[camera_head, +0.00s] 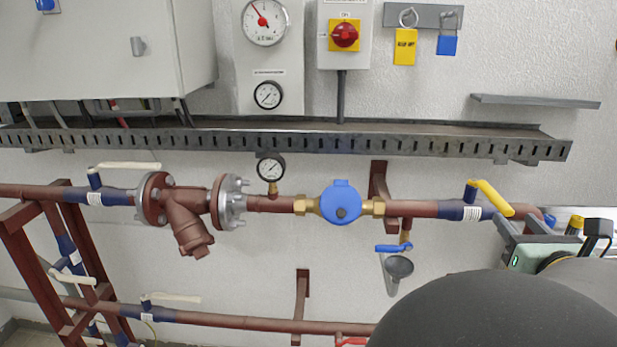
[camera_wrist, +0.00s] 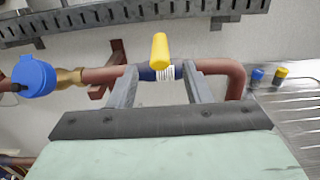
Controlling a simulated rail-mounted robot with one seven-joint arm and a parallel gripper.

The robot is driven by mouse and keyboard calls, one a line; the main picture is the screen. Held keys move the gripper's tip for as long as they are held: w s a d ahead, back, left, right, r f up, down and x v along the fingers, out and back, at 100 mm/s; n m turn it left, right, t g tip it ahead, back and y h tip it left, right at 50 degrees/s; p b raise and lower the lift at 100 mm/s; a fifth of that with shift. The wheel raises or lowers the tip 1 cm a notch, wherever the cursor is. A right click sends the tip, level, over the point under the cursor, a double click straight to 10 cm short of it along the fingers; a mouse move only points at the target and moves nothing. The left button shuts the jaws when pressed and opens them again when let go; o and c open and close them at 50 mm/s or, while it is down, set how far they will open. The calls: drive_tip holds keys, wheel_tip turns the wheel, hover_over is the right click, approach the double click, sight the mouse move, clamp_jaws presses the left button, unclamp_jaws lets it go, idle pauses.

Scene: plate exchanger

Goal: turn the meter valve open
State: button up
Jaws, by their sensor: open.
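The likely meter valve is the blue-bodied valve (camera_head: 474,212) with a yellow lever handle (camera_head: 494,199), on the brown pipe right of the blue water meter (camera_head: 341,204). In the head view the lever slants down and to the right from its stem. In the wrist view the yellow lever (camera_wrist: 160,52) stands above the pipe and points towards the camera. My gripper (camera_head: 516,222) is at the valve's right in the head view, partly hidden by my arm. In the wrist view my open gripper (camera_wrist: 159,86) has one finger on each side of the lever, apart from it.
A perforated cable tray (camera_head: 300,142) runs along the wall above the pipe. A small blue-handled tap (camera_head: 393,248) hangs below the pipe, left of my gripper. In the wrist view a metal drainer surface (camera_wrist: 295,110) lies at the right, with small blue and yellow-capped items.

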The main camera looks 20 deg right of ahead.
sight(500, 199)
drive_tip(key=x, duration=0.7)
drive_tip(key=shift+w+d, duration=0.1)
drive_tip(key=shift+w, duration=0.1)
clamp_jaws()
